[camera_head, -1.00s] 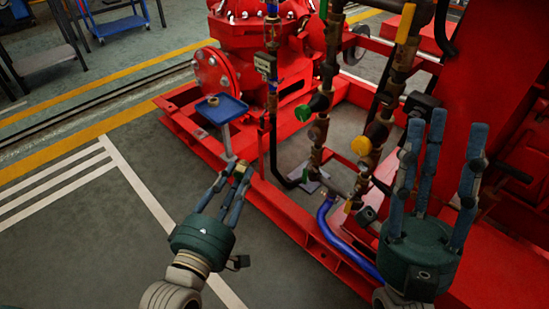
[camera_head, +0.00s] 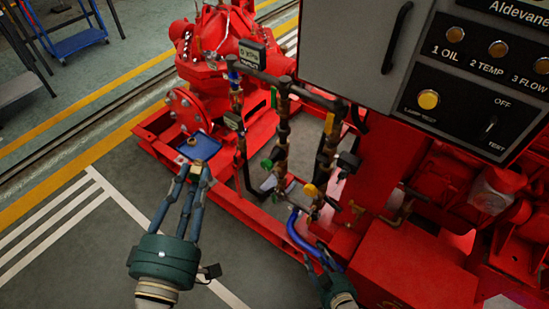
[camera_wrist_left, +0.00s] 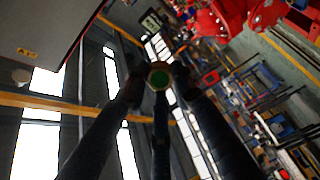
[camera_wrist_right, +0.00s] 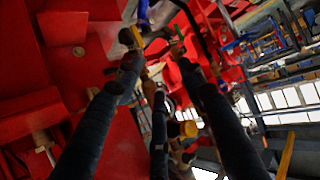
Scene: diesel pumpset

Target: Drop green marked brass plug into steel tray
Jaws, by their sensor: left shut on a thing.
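My left gripper (camera_head: 196,174) is shut on the green marked brass plug (camera_wrist_left: 159,77). In the left wrist view the plug's round green face with a brass rim shows between the fingertips. Whether the plug is over the tray's edge is hard to tell. A small brass piece lies in the tray. My right gripper (camera_wrist_right: 157,72) is open and empty, low beside the blue hose in the head view.
Brass pipework with green and yellow valve parts (camera_head: 310,190) stands to the right. A control panel (camera_head: 470,80) fills the upper right. Open floor (camera_head: 60,240) lies at left.

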